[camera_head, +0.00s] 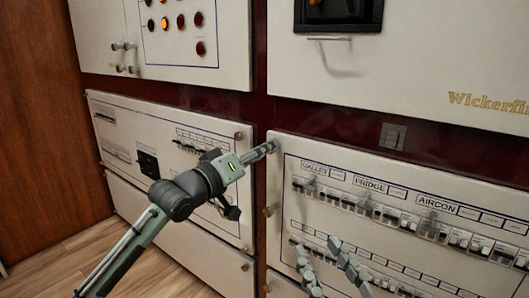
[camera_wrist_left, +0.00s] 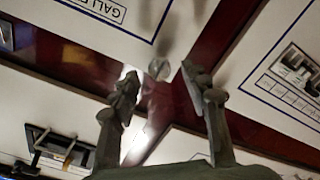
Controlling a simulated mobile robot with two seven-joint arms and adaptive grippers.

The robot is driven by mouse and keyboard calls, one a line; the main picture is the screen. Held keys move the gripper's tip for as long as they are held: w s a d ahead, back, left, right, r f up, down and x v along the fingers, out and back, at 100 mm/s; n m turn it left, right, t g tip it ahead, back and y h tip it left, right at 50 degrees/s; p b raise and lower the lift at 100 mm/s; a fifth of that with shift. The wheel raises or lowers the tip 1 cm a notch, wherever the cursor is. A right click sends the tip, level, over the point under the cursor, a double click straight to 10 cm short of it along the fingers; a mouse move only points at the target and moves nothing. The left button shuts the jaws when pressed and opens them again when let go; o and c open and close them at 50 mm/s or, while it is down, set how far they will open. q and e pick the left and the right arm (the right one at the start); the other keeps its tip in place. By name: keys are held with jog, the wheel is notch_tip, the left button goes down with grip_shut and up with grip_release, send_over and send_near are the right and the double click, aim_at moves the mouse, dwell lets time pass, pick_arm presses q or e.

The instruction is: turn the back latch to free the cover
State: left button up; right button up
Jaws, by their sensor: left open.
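My left gripper (camera_head: 254,178) is open beside the upper left corner of the white breaker panel (camera_head: 281,235). In the left wrist view its two fingers (camera_wrist_left: 159,84) are apart, and a small round knob (camera_wrist_left: 158,68) on that panel corner shows between and beyond their tips; contact cannot be told. A round knob (camera_head: 268,211) sits lower on the panel's left edge. Clear covers (camera_head: 436,229) stand over some switches on the upper row. Which part is the back latch cannot be told. My right gripper (camera_head: 315,243) is open before the lower switch row.
A white panel (camera_head: 120,180) with a dark switch lies left, across a dark red frame strip (camera_head: 325,113). Indicator lamps (camera_head: 165,23) are on the upper left panel. A small grey square plate (camera_head: 392,136) is on the strip. Wood floor (camera_head: 50,255) is clear at lower left.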

pick_arm(q)
jog(key=shift+w+d, duration=0.45)
jog(key=shift+w, duration=0.1)
pick_arm(e)
jog(key=shift+s+a+r, duration=0.1)
jog(key=shift+r, duration=0.3)
pick_arm(q)
grip_shut()
pick_arm(e)
jog(key=shift+f, duration=0.1)
